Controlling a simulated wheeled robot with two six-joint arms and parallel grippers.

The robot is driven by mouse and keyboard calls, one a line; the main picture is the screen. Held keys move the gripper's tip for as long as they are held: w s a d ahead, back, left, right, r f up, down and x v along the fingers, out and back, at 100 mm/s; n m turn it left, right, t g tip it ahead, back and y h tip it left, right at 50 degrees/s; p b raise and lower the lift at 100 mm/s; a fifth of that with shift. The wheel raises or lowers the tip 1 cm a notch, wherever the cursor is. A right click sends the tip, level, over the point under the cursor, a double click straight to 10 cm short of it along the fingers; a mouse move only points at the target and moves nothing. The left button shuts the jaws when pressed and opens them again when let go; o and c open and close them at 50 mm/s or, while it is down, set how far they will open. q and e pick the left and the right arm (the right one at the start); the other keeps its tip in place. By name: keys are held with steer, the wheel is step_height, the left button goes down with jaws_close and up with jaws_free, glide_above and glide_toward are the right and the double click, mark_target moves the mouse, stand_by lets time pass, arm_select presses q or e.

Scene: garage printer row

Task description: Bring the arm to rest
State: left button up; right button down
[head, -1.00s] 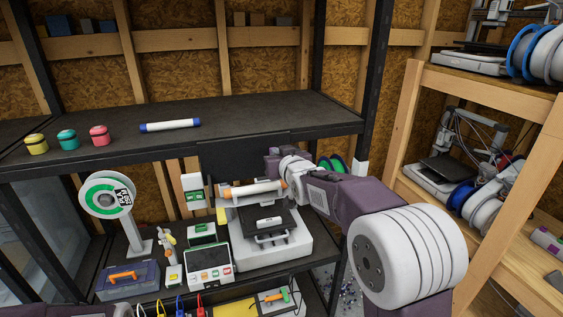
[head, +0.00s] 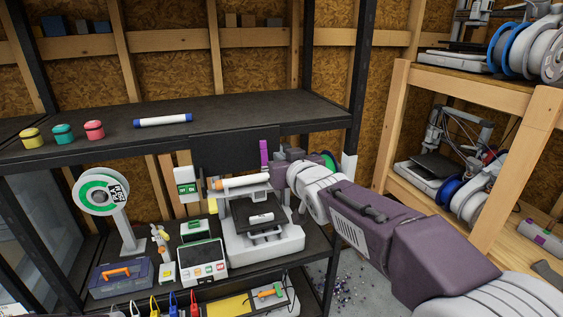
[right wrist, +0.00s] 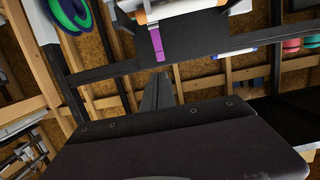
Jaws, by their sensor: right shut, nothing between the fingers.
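My right arm comes in from the lower right in the head view. Its gripper (head: 277,171) is beside the right end of the white printer's orange-tipped bar, near an upright bright purple piece (head: 264,152). In the right wrist view the dark fingers (right wrist: 157,92) are together with nothing between them. The purple piece (right wrist: 157,43) shows beyond the fingertips there, apart from them in the picture. The white printer (head: 262,238) with its dark bed stands on the lower shelf. My left gripper is not in view.
The upper shelf (head: 250,110) holds a blue-ended white tube (head: 163,120) and three small jars at left. A spool on a stand (head: 101,192), a blue box (head: 121,277) and a control box (head: 202,262) crowd the lower shelf. A wooden rack (head: 470,92) stands at right.

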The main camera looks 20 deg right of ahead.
steer(key=s+f+m+g+b, duration=0.1)
steer(key=s+f+g, duration=0.3)
steer(key=f, duration=0.9)
steer(key=s+f+g+b, duration=0.2)
steer(key=s+f+g, duration=0.1)
steer(key=f, duration=0.9)
steer(key=s+f+g, duration=0.3)
steer(key=s+f, duration=0.3)
steer(key=s, duration=0.3)
steer(key=s+f+g, duration=0.4)
steer(key=s+f, duration=0.2)
steer(key=s, duration=0.3)
steer(key=shift+s, duration=0.15)
